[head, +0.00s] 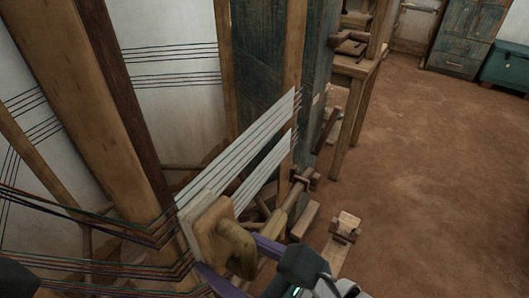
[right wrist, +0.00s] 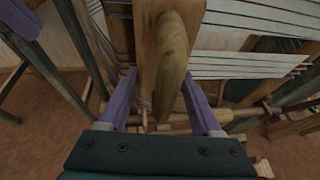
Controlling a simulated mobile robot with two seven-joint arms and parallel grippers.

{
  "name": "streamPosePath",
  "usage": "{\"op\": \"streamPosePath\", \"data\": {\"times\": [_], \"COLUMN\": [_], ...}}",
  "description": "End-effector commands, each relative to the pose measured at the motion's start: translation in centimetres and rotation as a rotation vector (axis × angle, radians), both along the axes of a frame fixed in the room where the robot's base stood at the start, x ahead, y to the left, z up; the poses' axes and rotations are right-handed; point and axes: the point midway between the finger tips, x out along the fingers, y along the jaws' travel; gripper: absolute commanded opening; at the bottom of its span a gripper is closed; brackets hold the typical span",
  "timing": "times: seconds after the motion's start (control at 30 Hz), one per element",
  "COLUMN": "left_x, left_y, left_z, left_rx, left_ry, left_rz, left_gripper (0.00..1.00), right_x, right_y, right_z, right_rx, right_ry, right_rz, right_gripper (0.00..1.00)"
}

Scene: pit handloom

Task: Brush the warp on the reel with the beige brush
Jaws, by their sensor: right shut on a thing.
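The beige brush (head: 207,228) has a flat wooden block and a curved handle. My right gripper (head: 235,272) is shut on the handle, which also stands between its purple fingers in the right wrist view (right wrist: 172,62). The warp on the reel shows as pale bands with dark threads (head: 245,140), running up to an upright post. The brush overlaps the lower near end of these bands; I cannot tell whether its bristle side touches them.
Thick wooden posts (head: 95,110) of the reel stand at left, with dark threads around them. A wooden bench (head: 355,68) stands beyond, with small wooden blocks (head: 345,228) on the floor. The brown floor (head: 440,180) at right is clear.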

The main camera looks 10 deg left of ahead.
Motion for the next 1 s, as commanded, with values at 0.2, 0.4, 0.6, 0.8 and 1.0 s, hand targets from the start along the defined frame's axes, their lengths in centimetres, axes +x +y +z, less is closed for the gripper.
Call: {"op": "streamPosePath", "data": {"times": [0.2,0.4,0.6,0.8,1.0], "left_x": [0.0,0.0,0.0,0.0,0.0], "left_y": [-0.1,-0.3,-0.3,-0.2,-0.1], "left_z": [0.5,1.2,1.8,2.2,2.2], "left_rx": [-0.005,-0.009,-0.009,-0.009,-0.005], "left_ry": [0.0,0.0,0.0,0.0,0.0], "left_rz": [0.004,0.006,0.006,0.006,0.004], "left_gripper": [0.0,0.0,0.0,0.0,0.0], "right_x": [-0.3,-1.2,-2.0,-2.8,-3.1], "right_y": [-1.0,-3.6,-6.1,-8.5,-9.5], "right_z": [0.1,0.1,0.1,0.0,0.0], "right_rx": [0.0,-0.002,0.0,-0.002,0.0], "right_ry": [0.003,0.003,0.002,0.001,0.001], "right_rz": [-0.001,-0.001,-0.001,-0.001,0.0], "right_gripper": [0.04,0.04,0.04,0.04,0.04]}}
